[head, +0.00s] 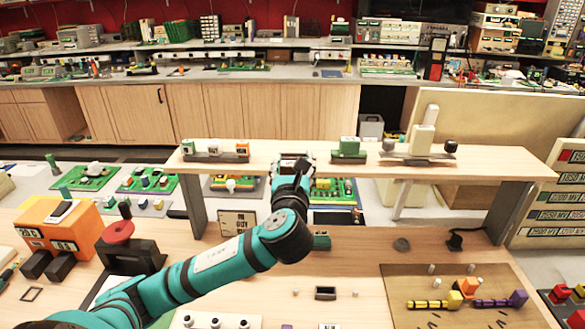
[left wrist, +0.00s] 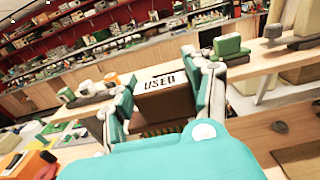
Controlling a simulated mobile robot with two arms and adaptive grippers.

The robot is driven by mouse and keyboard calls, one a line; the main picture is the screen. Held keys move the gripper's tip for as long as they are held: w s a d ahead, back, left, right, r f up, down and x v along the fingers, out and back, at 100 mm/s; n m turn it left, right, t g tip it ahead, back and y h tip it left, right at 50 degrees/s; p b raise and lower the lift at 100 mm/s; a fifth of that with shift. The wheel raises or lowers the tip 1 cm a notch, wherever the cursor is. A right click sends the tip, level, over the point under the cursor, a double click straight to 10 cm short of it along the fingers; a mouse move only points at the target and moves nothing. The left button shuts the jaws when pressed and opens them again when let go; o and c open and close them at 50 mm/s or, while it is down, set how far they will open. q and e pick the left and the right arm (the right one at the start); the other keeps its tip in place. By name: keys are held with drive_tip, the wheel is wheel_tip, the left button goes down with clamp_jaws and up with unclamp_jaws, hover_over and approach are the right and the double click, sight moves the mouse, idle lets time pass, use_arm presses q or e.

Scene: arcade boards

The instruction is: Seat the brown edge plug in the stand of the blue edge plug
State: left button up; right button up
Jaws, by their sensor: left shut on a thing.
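My left gripper (head: 293,168) reaches up to the middle of the raised shelf. In the left wrist view its two fingers (left wrist: 162,98) are shut on a brown block (left wrist: 165,101), taken to be the brown edge plug. The block has a white label reading "USED" on top and a green and gold lower edge. In the head view the gripper hides most of it. I cannot make out the blue edge plug or tell which stand is its own. My right gripper is not in view.
The wooden shelf (head: 470,162) bears a grey rack of small blocks (head: 215,156), a green block (head: 349,147) and a grey stand with knobs (head: 418,157). On the table below are a dark slotted box (head: 325,293), a teal block (head: 321,240) and a brown mat (head: 455,280).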

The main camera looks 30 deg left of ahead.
use_arm(q)
drive_tip(key=x, duration=0.5)
drive_tip(key=p+x, duration=0.1)
drive_tip(key=x, duration=1)
drive_tip(key=shift+w+a+f+p, duration=0.25)
drive_tip(key=shift+f+p, duration=0.05)
drive_tip(key=shift+p, duration=0.05)
drive_tip(key=shift+x, duration=1.25)
drive_tip(key=shift+f+b, duration=0.7)
drive_tip(key=shift+f, duration=0.65)
drive_tip(key=o, duration=1.3)
drive_tip(key=shift+s+d, duration=0.1)
drive_tip(key=v, duration=1.2)
